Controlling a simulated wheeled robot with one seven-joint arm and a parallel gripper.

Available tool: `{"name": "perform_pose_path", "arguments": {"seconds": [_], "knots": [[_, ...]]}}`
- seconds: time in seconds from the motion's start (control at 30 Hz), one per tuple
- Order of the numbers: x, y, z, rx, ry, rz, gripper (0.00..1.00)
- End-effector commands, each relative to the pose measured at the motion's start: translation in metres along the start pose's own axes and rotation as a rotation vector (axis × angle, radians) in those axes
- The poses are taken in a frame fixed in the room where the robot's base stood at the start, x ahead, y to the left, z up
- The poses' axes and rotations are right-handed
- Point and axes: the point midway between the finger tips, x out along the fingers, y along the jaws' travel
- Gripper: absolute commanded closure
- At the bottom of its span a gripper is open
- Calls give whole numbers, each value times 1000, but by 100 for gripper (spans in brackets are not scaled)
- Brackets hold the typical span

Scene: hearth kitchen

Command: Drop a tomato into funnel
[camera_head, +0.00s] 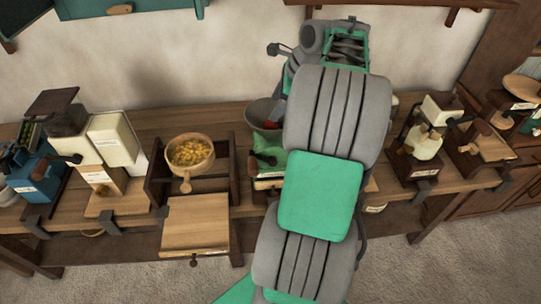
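A dark grey funnel-shaped hopper (260,110) stands on the bench just left of my arm. It sits at the top of a green machine (268,160), whose right side is hidden behind my arm. A small red patch (271,125) shows at the hopper's lower right. It may be a tomato, but I cannot tell whether it lies inside the hopper or in front of it. My arm rises through the middle of the view, with its wrist end above and right of the hopper. My gripper's fingertips cannot be made out.
A wooden pan of yellow pieces (191,152) rests on a dark wooden frame. Left of it stand a white machine (115,140) and a blue machine (38,178). A cream machine (425,142) stands at the right. The wooden bench (185,121) is crowded. A shelf hangs above.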

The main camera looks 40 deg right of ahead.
Motion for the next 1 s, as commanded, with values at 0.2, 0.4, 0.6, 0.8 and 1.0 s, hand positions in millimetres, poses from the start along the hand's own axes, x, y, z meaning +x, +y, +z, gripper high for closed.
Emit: {"name": "perform_pose_path", "arguments": {"seconds": [0.2, 0.4, 0.6, 0.8, 1.0], "knots": [[0, 0, 0, 0, 0, 0, 30], [-14, -1, 0, 2, 0, -2, 30], [-57, -1, 0, 1, 2, -2, 30], [-78, 0, 0, 1, 0, 1, 30], [-78, 0, 0, 0, 0, 1, 30]]}}
